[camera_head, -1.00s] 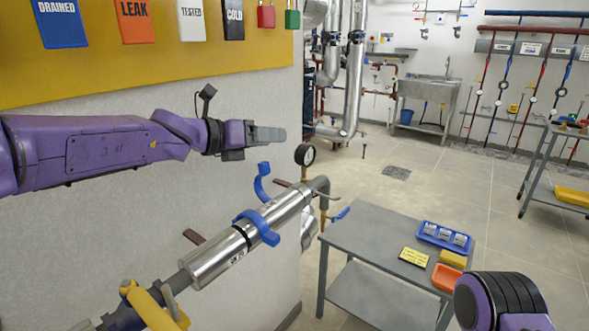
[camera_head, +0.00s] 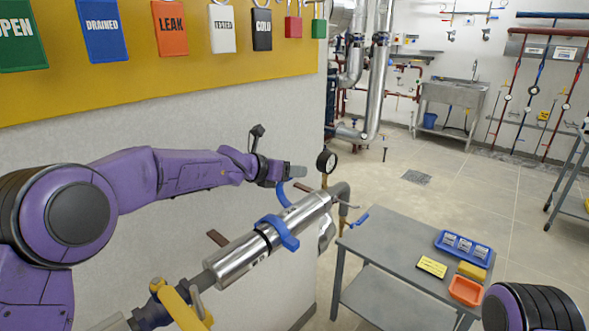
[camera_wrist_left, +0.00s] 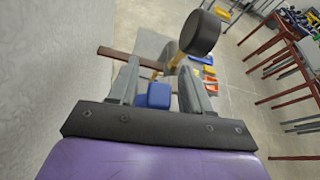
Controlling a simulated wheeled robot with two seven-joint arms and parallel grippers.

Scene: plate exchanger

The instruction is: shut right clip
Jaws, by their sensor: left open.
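The silver cylinder (camera_head: 240,256) lies along a slanting pipe beside the wall. One blue clip (camera_head: 279,231) wraps around its middle. The right clip (camera_head: 283,194), a curved blue lever, stands raised near the cylinder's right end, its top hidden by my gripper. My left gripper (camera_head: 297,172) is just above and over the raised clip. In the left wrist view the left gripper (camera_wrist_left: 159,66) is open, and a blue piece (camera_wrist_left: 158,95), likely the clip, shows between its fingers. Contact cannot be told. My right gripper is out of view; only part of that arm shows.
A black round gauge (camera_head: 327,161) stands close beyond my left fingertips and also shows in the wrist view (camera_wrist_left: 200,33). A brown bar (camera_wrist_left: 122,54) is near the left finger. A grey table (camera_head: 385,250) with trays stands to the right.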

